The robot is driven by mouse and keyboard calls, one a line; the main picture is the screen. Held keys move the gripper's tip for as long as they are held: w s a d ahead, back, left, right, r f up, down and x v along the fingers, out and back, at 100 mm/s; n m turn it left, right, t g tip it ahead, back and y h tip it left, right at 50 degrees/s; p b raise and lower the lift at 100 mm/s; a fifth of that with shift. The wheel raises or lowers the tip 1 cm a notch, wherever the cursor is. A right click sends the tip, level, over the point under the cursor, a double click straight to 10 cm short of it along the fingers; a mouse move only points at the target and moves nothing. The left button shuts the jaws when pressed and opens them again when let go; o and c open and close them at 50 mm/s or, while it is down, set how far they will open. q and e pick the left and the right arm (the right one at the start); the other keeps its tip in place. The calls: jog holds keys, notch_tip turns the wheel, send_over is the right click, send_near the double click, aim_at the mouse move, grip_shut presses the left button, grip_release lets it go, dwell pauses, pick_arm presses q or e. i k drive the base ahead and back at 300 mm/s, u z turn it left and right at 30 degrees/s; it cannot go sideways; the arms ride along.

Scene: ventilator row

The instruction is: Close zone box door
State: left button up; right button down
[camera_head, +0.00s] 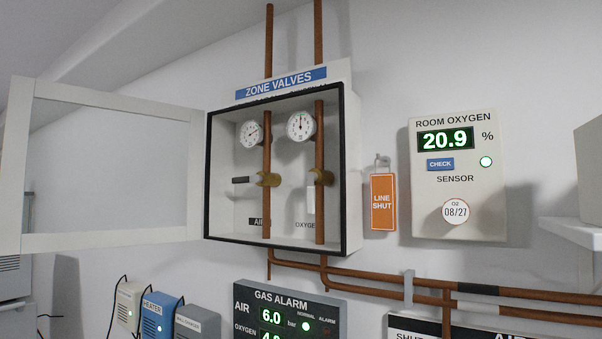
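The zone valve box (345,170) is fixed to the wall in the middle of the head view, under a blue "ZONE VALVES" label (281,83). Its door (110,238), a pale frame around a clear pane, stands wide open to the left, with its hinge side along the box's left edge. Inside are two gauges, an air gauge (250,134) and an oxygen gauge (301,126), and two copper pipes with brass valves (268,179). Neither of my grippers shows in this view.
An orange "LINE SHUT" tag (383,202) hangs right of the box, beside a room oxygen sensor (458,208). A gas alarm panel (290,299) and several small units, one a blue heater (160,317), sit below. A shelf (575,231) juts out at right.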

aim_at(24, 90)
jog(key=u, duration=0.45)
jog(key=k, duration=0.6)
jog(key=u, duration=0.2)
jog(key=i, duration=1.15)
jog(key=z, duration=0.45)
